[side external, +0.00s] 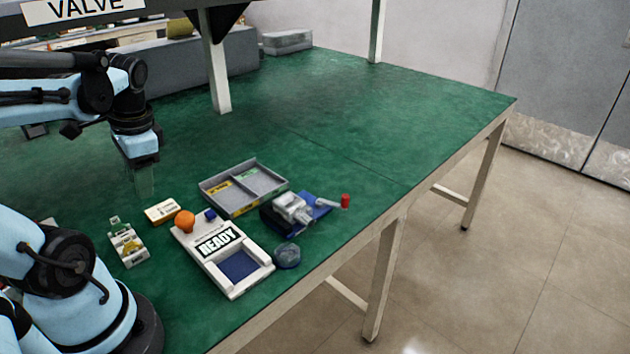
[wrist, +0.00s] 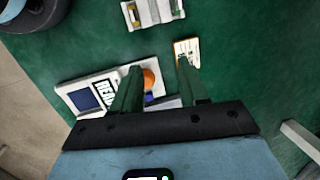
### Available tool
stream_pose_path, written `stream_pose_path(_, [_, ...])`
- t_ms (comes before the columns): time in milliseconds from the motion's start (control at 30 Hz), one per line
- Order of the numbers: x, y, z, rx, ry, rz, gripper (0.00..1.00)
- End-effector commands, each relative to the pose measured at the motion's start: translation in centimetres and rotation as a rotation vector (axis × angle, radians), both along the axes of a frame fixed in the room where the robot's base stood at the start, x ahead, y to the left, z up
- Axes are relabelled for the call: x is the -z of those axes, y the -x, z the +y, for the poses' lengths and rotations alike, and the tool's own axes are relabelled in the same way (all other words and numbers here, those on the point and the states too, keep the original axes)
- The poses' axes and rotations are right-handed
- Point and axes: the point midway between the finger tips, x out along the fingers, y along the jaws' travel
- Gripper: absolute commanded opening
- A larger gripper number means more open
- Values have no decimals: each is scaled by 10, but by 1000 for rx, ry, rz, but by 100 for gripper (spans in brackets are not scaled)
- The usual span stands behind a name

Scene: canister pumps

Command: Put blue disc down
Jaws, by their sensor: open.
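A round, dark blue disc (side external: 287,256) lies on the green table near its front edge, just right of the white READY board, in the side external view. I cannot make it out in the wrist view. My gripper (side external: 145,182) hangs above the table at the left, well apart from the disc, pointing down. In the wrist view its two green-looking fingers (wrist: 160,85) are spread with nothing held between them. The READY board (side external: 222,250) has a dark blue square recess and an orange knob; it also shows in the wrist view (wrist: 75,85).
A grey divided tray (side external: 228,208) stands behind the board. A pump device with a red-ended handle (side external: 293,208) sits on a blue base to its right. A small orange-white box (side external: 162,210) and a white-yellow item (side external: 128,246) lie left. The table's right half is clear.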

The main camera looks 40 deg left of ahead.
Motion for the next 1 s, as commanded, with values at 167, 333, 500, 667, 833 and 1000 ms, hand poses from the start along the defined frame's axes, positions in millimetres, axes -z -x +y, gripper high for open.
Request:
stream_pose_path(167, [7, -73, -65, 57, -21, -343, 43])
stream_pose_path(333, [2, -111, -127, 53, 78, -599, 43])
stream_pose_path(500, [-3, -124, -163, 35, 168, -721, 43])
stream_pose_path(667, [-5, -127, -169, 27, 189, -745, 43])
stream_pose_path(833, [-5, -126, -169, 27, 186, -743, 43])
stream_pose_path(1000, [-5, -126, -167, 26, 181, -737, 55])
